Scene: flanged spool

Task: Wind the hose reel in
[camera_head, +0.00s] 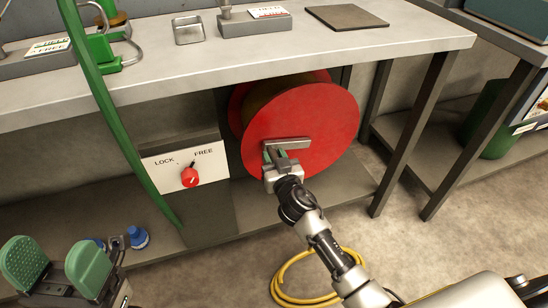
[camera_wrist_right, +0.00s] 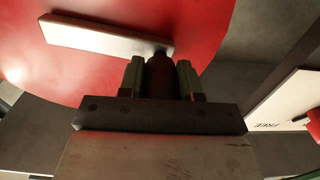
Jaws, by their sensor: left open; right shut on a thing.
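The red flanged reel (camera_head: 330,110) sits under the bench; its flange also fills the top of the right wrist view (camera_wrist_right: 210,25). A grey crank bar (camera_head: 295,143) lies across the flange face, roughly level. My right gripper (camera_head: 277,157) is shut on the dark crank handle (camera_wrist_right: 160,76) near the bar's left end. The yellow hose (camera_head: 283,277) lies coiled on the floor in front, partly hidden by my right arm. A white LOCK/FREE plate (camera_head: 213,170) has a red knob (camera_head: 190,178); its black pointer leans towards FREE. My left gripper (camera_head: 57,264) is open and empty at lower left.
The bench top (camera_head: 150,80) overhangs the reel. A bench leg (camera_head: 412,135) stands to the right. A green strip (camera_head: 118,125) hangs over the bench edge left of the plate. Blue-capped items (camera_head: 138,238) sit near my left gripper. Floor at the right is clear.

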